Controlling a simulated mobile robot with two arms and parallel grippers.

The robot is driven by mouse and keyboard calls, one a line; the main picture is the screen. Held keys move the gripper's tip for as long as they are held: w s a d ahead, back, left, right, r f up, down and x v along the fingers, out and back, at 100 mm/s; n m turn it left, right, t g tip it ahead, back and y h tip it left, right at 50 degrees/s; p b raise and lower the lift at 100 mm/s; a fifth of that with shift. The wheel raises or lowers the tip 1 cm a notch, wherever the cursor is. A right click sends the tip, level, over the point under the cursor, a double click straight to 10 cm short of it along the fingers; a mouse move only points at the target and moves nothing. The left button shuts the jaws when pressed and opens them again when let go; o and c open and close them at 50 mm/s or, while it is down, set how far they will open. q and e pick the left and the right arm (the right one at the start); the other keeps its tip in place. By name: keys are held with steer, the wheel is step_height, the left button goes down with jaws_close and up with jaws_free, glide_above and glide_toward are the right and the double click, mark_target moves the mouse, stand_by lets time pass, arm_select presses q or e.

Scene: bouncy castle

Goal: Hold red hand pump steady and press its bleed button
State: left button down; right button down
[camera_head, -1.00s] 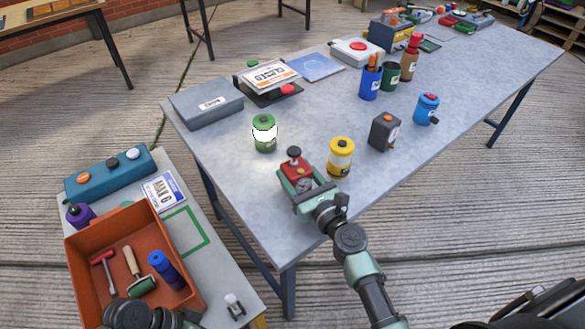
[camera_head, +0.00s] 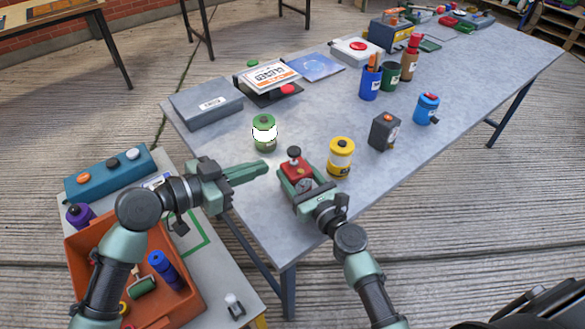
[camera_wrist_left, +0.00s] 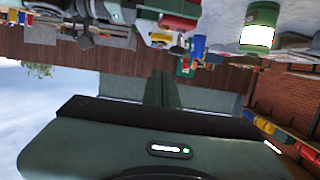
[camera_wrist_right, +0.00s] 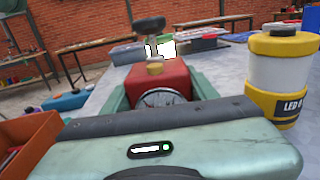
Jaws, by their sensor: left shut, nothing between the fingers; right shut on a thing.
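The red hand pump (camera_head: 295,170) stands near the front edge of the grey table, with a dark knob (camera_head: 294,152) on top and a round gauge on its side. My right gripper (camera_head: 297,184) is shut around the pump body; the right wrist view shows the red pump (camera_wrist_right: 160,80) between its fingers, with a brass collar under the dark knob. My left gripper (camera_head: 262,169) is shut and empty, to the left of the pump and apart from it, its fingers pointing right. I cannot make out a separate bleed button.
A green-capped jar (camera_head: 265,145) stands just behind my left fingertips. A yellow canister (camera_head: 341,158) stands close right of the pump, with a dark box (camera_head: 384,132) beyond. An orange bin (camera_head: 85,258) with tools sits on the lower side table at left.

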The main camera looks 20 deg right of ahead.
arm_select(q)
glide_above(292, 177)
step_height(292, 177, down, 2)
steer(key=shift+d+f, duration=0.15)
step_height(292, 177, down, 3)
steer(key=shift+r, duration=0.1)
steer(key=shift+f, duration=0.7)
steer(key=shift+f, duration=0.1)
